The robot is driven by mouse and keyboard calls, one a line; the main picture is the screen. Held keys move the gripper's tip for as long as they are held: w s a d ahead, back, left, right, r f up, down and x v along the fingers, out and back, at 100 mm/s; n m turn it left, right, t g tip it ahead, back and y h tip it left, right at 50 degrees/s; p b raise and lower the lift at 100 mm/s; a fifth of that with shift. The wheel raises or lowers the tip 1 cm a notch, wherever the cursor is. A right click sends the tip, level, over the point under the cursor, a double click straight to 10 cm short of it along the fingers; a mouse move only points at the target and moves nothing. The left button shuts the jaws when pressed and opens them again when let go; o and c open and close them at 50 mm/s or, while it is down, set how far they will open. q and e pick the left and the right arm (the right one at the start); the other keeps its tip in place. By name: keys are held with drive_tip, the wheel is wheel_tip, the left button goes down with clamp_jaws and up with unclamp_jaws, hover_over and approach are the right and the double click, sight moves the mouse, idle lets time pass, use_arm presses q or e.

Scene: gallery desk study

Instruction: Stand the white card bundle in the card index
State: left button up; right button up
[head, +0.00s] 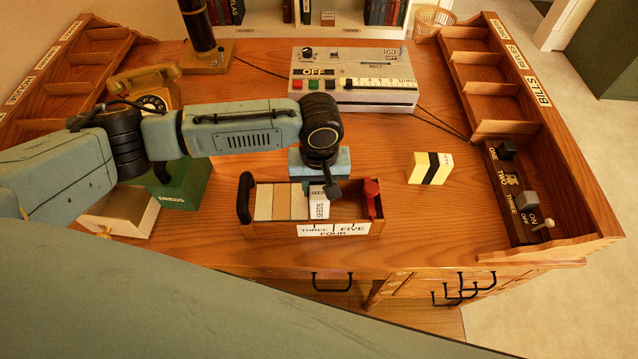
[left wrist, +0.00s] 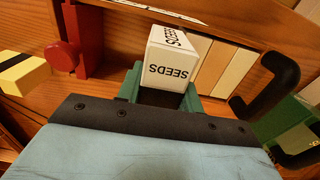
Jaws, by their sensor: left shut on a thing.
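The white card bundle (head: 319,207), marked SEEDS, is in my left gripper (head: 322,184). In the left wrist view the bundle (left wrist: 172,66) sits between the two green fingers (left wrist: 160,98), which are shut on it. The card index (head: 334,230) is a wooden tray with a black handle at its left end and a red knob at its right. The bundle is over or inside the tray, just right of the cream and tan cards (head: 281,202). I cannot tell whether its lower end touches the tray floor. My right gripper is not in view.
A black, white and yellow block (head: 430,168) lies right of the tray. A grey switch box (head: 355,80) stands behind. A green box (head: 178,188) and an open cream box (head: 120,212) are at left. Wooden racks line both sides.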

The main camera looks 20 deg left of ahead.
use_arm(q)
drive_tip(key=shift+f, duration=0.25)
drive_tip(key=shift+f, duration=0.3)
drive_tip(key=o, duration=1.1)
drive_tip(key=shift+c, duration=0.2)
drive_tip(key=shift+w+r, duration=0.1)
drive_tip(key=shift+r, duration=0.15)
wheel_tip(320, 180, up, 13)
drive_tip(key=shift+f+p, duration=0.15)
drive_tip(key=shift+p, duration=0.6)
